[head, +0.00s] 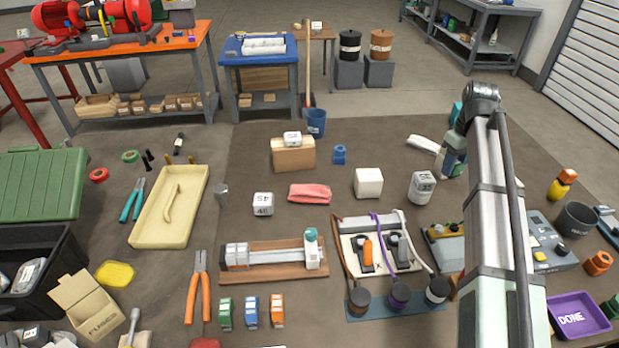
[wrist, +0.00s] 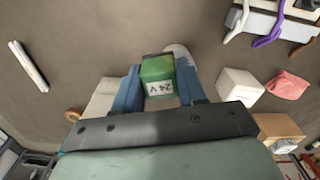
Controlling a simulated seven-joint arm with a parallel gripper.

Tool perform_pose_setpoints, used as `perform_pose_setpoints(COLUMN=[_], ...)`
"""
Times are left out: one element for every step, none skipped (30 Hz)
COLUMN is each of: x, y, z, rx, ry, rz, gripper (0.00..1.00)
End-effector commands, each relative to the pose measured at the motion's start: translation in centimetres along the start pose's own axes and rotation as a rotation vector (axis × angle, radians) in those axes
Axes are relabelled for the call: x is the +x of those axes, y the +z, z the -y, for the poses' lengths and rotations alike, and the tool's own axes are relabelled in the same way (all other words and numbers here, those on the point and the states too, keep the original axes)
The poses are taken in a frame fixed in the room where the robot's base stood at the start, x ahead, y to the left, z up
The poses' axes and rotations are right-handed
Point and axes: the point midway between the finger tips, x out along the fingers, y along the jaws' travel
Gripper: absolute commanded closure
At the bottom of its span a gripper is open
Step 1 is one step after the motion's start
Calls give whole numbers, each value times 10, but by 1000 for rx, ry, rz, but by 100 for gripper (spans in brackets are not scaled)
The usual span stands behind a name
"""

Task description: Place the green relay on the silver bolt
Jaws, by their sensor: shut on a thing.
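The green relay (wrist: 158,80), a green block with a white "24 V" label, is between the blue fingers of my gripper (wrist: 163,92) in the wrist view. The fingers are shut on its sides. I cannot identify the silver bolt with certainty. A pale silvery rod (wrist: 28,65) lies on the mat at the left of the wrist view, apart from the relay. A small silver upright piece (head: 221,195) stands beside the yellow tray in the head view.
A white cube (wrist: 240,86), a pink cloth (wrist: 287,85) and a wooden block (wrist: 278,128) lie to the right in the wrist view. In the head view, a cable fixture (head: 385,252) and a wood-based clamp (head: 272,260) stand at the front. Bare mat lies around the rod.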

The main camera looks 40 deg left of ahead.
Motion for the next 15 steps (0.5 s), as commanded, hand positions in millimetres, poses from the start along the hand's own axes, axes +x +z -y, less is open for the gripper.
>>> perform_pose_setpoints(x=[-1, -1, -2, -2, -3, -3, -4, -4, -5, -5, -6, -7, -7, -8, -8], y=[-14, -21, -29, -36, -42, -51, -57, -64, -72, -78, -83, -91, -97, -102, -109], z=[17, 26, 37, 46, 55, 67, 76, 85, 97, 107, 116, 129, 138, 148, 161], rx=[-28, -43, -62, -77, -91, -110, -124, -139, -158, -173, -187, -206, -220, -235, -254], ry=[0, 1, 1, 1, 1, 1, 1, 2, 2, 2, 2, 2, 2, 2, 3], rz=[-1, -1, -2, -2, -2, -3, -3, -3, -4, -4, -5, -5, -6, -6, -7], gripper=[91, 91, 91, 91, 91, 91, 91, 91, 91, 91, 91, 91, 91, 91, 91])
